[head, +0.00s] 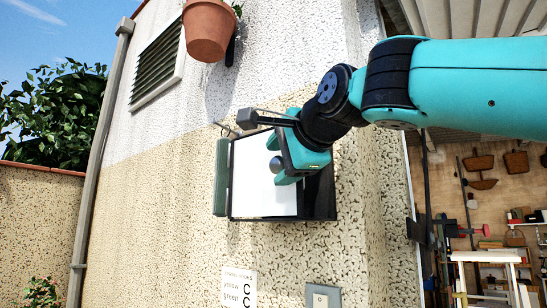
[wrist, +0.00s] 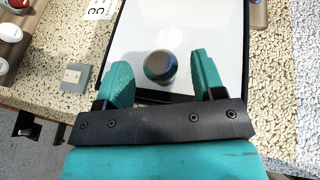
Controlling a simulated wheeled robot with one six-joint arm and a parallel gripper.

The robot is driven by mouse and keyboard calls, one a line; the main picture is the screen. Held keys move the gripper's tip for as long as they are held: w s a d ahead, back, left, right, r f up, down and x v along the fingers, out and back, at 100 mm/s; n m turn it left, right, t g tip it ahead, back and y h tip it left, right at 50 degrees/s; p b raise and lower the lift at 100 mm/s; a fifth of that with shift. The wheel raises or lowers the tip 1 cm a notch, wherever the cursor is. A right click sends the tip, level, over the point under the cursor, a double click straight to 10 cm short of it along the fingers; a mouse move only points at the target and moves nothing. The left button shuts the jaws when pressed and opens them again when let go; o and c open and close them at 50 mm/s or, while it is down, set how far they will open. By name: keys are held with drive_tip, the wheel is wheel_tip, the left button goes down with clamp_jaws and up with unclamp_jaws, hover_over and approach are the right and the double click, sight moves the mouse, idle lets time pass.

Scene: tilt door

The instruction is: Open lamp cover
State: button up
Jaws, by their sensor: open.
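The lamp cover (head: 265,197) is a white panel in a dark frame on the outer wall. It also fills the upper middle of the wrist view (wrist: 215,30). A round metallic knob (wrist: 160,67) stands out from the panel; part of it shows in the head view (head: 275,165). My gripper (head: 285,166) is in front of the panel at the knob. In the wrist view my gripper (wrist: 161,64) is open, with the knob between its two teal fingers and a gap on each side. My gripper hides the panel's upper right.
A terracotta pot (head: 209,30) hangs on the wall above. A green strip (head: 221,178) borders the panel's left side. A printed sign (head: 238,287) and a grey switch plate (head: 323,296) are below. A workshop opening (head: 480,200) lies to the right.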

sight(273, 169)
drive_tip(key=shift+p+x, duration=0.55)
drive_tip(key=shift+x, duration=1.25)
clamp_jaws()
